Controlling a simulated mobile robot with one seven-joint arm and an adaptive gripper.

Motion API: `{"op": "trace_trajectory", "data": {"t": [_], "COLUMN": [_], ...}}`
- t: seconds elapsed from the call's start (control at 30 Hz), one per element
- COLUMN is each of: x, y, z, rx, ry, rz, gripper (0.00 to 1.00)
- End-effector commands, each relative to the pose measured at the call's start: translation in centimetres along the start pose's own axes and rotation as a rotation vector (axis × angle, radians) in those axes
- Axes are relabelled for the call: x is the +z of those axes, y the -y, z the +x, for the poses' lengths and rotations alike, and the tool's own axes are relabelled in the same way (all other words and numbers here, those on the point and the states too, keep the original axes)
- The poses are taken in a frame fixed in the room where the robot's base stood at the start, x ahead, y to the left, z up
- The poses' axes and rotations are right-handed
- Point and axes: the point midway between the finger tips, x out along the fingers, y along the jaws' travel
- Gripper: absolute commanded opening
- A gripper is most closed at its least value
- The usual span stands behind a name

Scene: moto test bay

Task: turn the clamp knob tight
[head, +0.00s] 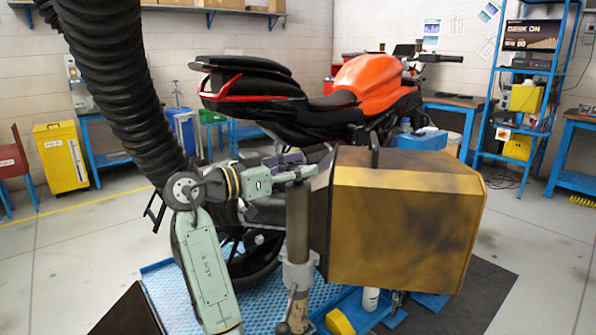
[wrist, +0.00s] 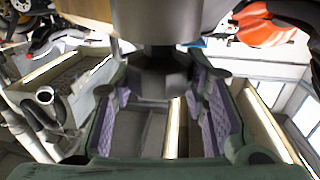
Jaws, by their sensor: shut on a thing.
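A grey upright post (head: 298,215) stands between my arm and the yellow-brown box. My gripper (head: 300,172) is at the post's upper end, reaching in from the left. In the wrist view, my gripper (wrist: 159,88) has its purple-padded fingers on either side of a dark grey piece, which I take to be the clamp knob (wrist: 155,77). It sits against the grey post (wrist: 160,20). The gripper is shut on it. The knob cannot be made out in the head view, where the fingers and post cover that spot. How tight it is cannot be seen.
A large stained yellow-brown box (head: 400,225) is close right of the post. An orange and black motorcycle (head: 375,80) stands behind. A thick black hose (head: 120,80) hangs at left. A blue mat (head: 160,275) lies below. Open floor (head: 80,260) is at left.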

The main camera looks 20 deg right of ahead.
Motion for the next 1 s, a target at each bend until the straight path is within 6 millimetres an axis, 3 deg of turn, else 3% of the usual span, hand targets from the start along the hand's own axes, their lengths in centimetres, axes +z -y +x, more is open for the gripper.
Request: {"op": "trace_trajectory", "data": {"t": [0.6, 1.0], "x": [-0.20, -0.01], "y": [0.01, -0.04], "z": [-0.03, 0.01], "rx": [0.570, 0.759], "ry": [0.003, 0.005], "rz": [-0.004, -0.003], "gripper": [0.13, 0.13]}}
